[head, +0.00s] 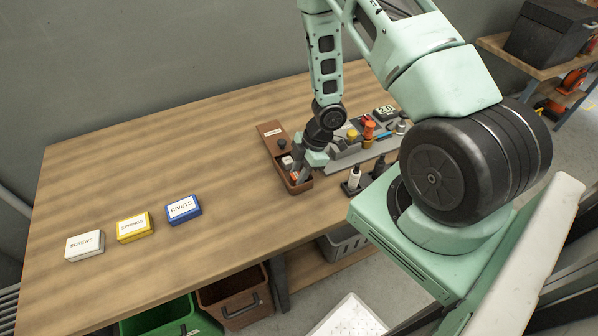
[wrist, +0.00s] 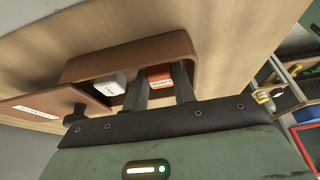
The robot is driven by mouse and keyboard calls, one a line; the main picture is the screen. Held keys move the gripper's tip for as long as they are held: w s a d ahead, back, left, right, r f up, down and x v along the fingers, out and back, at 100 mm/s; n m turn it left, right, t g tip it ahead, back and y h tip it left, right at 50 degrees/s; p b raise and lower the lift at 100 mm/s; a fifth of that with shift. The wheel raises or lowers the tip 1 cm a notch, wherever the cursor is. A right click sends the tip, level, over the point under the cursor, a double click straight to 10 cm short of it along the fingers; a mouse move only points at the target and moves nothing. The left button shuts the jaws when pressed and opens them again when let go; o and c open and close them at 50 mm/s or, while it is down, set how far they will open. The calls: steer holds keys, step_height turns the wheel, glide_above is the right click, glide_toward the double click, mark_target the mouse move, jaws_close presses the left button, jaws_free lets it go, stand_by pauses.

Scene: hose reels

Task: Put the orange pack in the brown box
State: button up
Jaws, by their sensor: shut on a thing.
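The brown box (head: 306,186) stands open on the table, and its rim also shows in the wrist view (wrist: 185,46). My gripper (head: 297,180) reaches down into it. In the wrist view the two fingers (wrist: 160,82) are shut on the orange pack (wrist: 160,72), which has a white label and lies inside the box walls. Whether the pack touches the box floor is hidden. A white pack (wrist: 108,84) lies in the box left of the fingers. The brown lid (wrist: 45,108), with a dark knob, is beside the box.
White (head: 85,246), yellow (head: 135,227) and blue (head: 184,209) labelled packs stand at the table's left. A grey rack (head: 347,152) with coloured parts is right of the box. Green (head: 165,320) and brown (head: 235,297) bins are below. The table's middle is clear.

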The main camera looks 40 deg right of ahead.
steer(key=o, duration=0.7)
steer(key=shift+o, duration=0.2)
steer(key=p+v, duration=0.1)
steer(key=v, duration=1.1)
steer(key=w+a+r+m+t+h, duration=0.35)
steer(key=w+a+r, duration=0.25)
steer(key=a+r, duration=0.65)
steer(key=s+a+r+m+g, duration=0.2)
steer(key=s+a+r, duration=0.2)
steer(key=s+a, duration=0.3)
steer(key=s+a+r+m+g, duration=0.1)
steer(key=s+a+r, duration=0.4)
steer(key=s, duration=1)
steer(key=a+g, duration=0.1)
steer(key=a, duration=0.2)
steer(key=shift+r+m+g, duration=0.2)
steer(key=shift+m+g, duration=0.15)
